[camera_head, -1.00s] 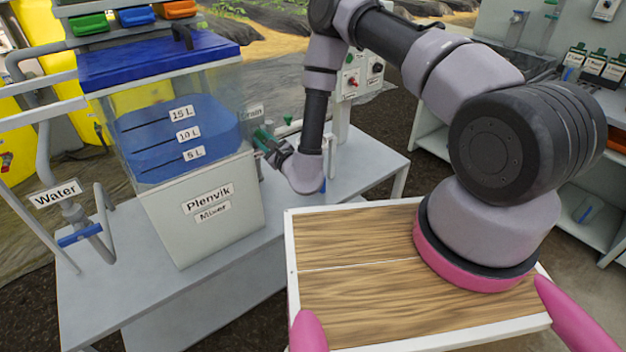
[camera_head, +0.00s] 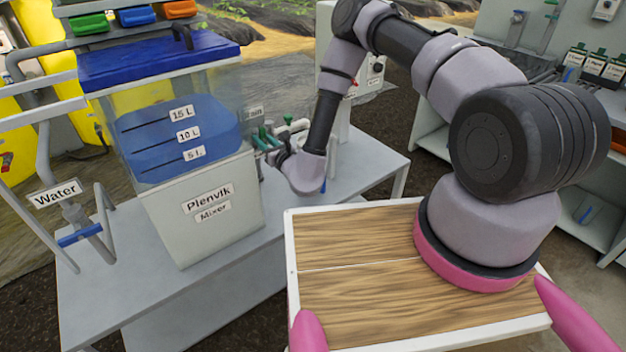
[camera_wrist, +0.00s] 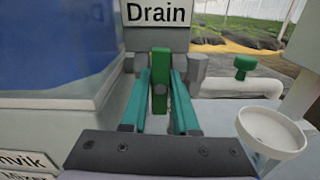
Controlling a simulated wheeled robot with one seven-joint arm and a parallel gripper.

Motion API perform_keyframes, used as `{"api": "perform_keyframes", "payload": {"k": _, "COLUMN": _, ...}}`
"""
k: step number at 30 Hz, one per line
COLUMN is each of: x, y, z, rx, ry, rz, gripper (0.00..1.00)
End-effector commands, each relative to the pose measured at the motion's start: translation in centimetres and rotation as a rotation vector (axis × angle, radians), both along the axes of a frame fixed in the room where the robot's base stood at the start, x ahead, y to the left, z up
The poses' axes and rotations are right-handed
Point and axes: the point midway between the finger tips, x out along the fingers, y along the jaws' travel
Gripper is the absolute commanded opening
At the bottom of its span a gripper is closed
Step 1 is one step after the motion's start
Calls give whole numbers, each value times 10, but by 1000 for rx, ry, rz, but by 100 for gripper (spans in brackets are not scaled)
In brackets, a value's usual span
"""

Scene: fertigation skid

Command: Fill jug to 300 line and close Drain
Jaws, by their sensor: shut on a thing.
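The Drain valve has a green handle (camera_wrist: 160,80), which stands below the Drain sign (camera_wrist: 157,12) in the wrist view. My gripper (camera_wrist: 161,82) is shut on this handle, with one teal finger on each side. In the head view my gripper (camera_head: 270,138) is at the right side of the Plenvik mixer tank (camera_head: 205,205). The jug (camera_wrist: 271,132) shows as a round white rim with a clear body at the lower right of the wrist view. Its scale and fill level cannot be read. My arm hides most of the jug in the head view.
A white pipe with a green valve (camera_wrist: 243,66) runs right of the Drain handle. The Water valve (camera_head: 78,235) with a blue handle is at the left. The bench (camera_head: 365,170) is clear at the right. Blue liquid shows in the tank.

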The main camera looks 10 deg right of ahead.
Motion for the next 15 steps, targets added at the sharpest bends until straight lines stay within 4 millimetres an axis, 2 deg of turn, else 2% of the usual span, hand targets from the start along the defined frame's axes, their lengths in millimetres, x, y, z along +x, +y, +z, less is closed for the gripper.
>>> {"api": "perform_keyframes", "payload": {"k": 5, "x": -1, "y": 0, "z": -1, "rx": 1, "ry": 5, "rz": 1, "gripper": 0}}
{"api": "perform_keyframes", "payload": {"k": 6, "x": -1, "y": 0, "z": -1, "rx": 0, "ry": 4, "rz": 1, "gripper": 44}}
{"api": "perform_keyframes", "payload": {"k": 7, "x": -1, "y": 0, "z": -1, "rx": 0, "ry": 4, "rz": 1, "gripper": 55}}
{"api": "perform_keyframes", "payload": {"k": 8, "x": -1, "y": 0, "z": -1, "rx": -1, "ry": 3, "rz": 1, "gripper": 60}}
{"api": "perform_keyframes", "payload": {"k": 15, "x": 0, "y": 0, "z": 0, "rx": 0, "ry": 1, "rz": 1, "gripper": 60}}
